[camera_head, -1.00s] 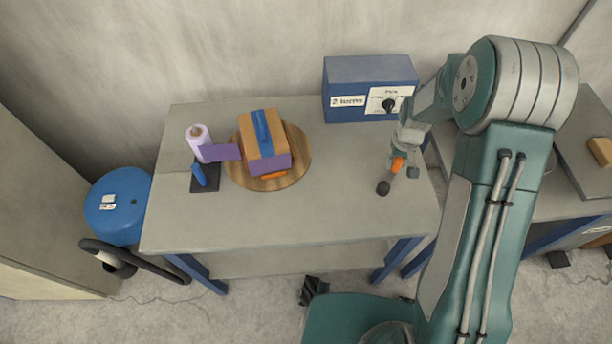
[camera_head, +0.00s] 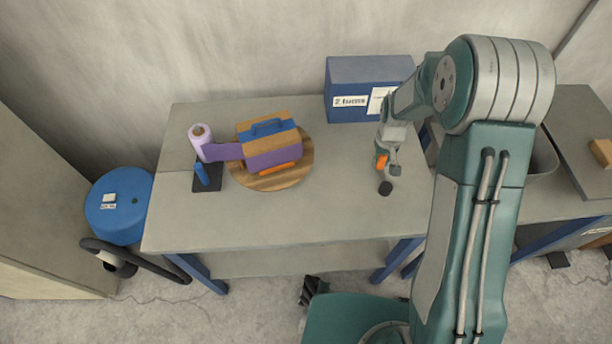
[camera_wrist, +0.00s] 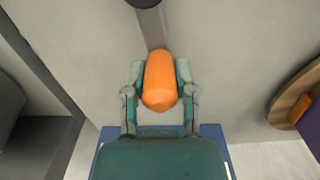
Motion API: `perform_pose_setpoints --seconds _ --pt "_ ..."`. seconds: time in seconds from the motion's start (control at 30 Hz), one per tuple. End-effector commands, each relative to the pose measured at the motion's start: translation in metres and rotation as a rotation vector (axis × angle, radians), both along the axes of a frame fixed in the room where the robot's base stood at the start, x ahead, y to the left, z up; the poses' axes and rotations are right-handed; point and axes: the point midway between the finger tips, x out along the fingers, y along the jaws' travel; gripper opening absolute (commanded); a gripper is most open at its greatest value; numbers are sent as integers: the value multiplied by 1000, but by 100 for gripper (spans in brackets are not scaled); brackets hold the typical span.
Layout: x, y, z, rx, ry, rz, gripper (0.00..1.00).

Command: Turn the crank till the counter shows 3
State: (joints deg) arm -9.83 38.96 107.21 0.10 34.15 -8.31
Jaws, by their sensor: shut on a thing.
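The crank has an orange handle (camera_head: 381,161) and a dark round hub (camera_head: 385,188) on the right part of the table. In the wrist view the handle (camera_wrist: 160,82) stands between both fingers, and the grey crank arm (camera_wrist: 152,28) runs up to the hub at the top edge. My gripper (camera_wrist: 160,75) is shut on the handle. The blue box (camera_head: 343,75) at the back carries a white label (camera_head: 350,101) whose first character looks like a 2; the rest is too small to read. A brown block (camera_head: 267,133) with purple tape sits on the round wooden turntable (camera_head: 302,163).
A purple tape roll (camera_head: 200,136) stands left of the turntable, its tape running to the block. A blue drum (camera_head: 117,207) stands left of the table (camera_head: 220,225). The tabletop between turntable and crank is clear. A bin (camera_head: 543,158) stands at right.

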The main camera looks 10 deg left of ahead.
Motion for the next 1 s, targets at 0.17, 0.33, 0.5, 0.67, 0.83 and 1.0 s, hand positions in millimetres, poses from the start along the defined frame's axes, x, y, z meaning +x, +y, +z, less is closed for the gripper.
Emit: perform_pose_setpoints --seconds 0.17,0.33,0.5,0.67,0.83,1.0 --pt "1 -3 -2 1 1 -2 0" --pt "-4 2 -2 0 1 0 0" --pt "-14 13 -2 -2 3 1 0" --pt "-20 21 -2 -2 2 0 0" --pt "-20 22 -2 -1 -1 -2 0" --pt "-20 22 -1 1 -3 -1 0"
